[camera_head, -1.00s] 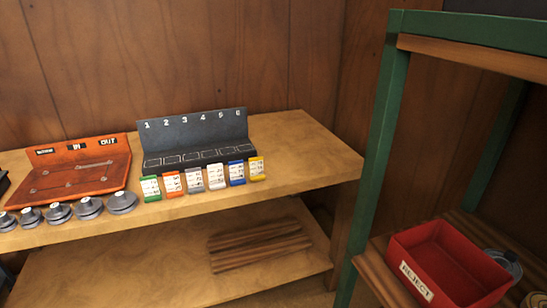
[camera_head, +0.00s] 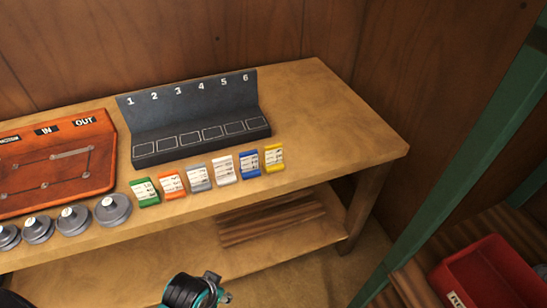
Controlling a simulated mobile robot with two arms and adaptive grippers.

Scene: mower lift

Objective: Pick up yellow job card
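The yellow job card (camera_head: 274,157) stands at the right end of a row of small job cards near the front edge of the wooden bench, just right of the blue card (camera_head: 249,163). It leans back a little and nothing touches it from above. A black and teal part of my own arm shows at the bottom edge, below the bench top and apart from the cards. No fingertips can be made out, so I cannot see either gripper's opening.
White, grey, orange and green cards continue the row leftward. Behind stands a dark numbered rack (camera_head: 195,120) with empty outlined slots. An orange tool board (camera_head: 60,170) and grey discs (camera_head: 113,209) lie left. A green-framed shelf holds a red bin (camera_head: 490,275) at right. The bench's right end (camera_head: 340,130) is clear.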

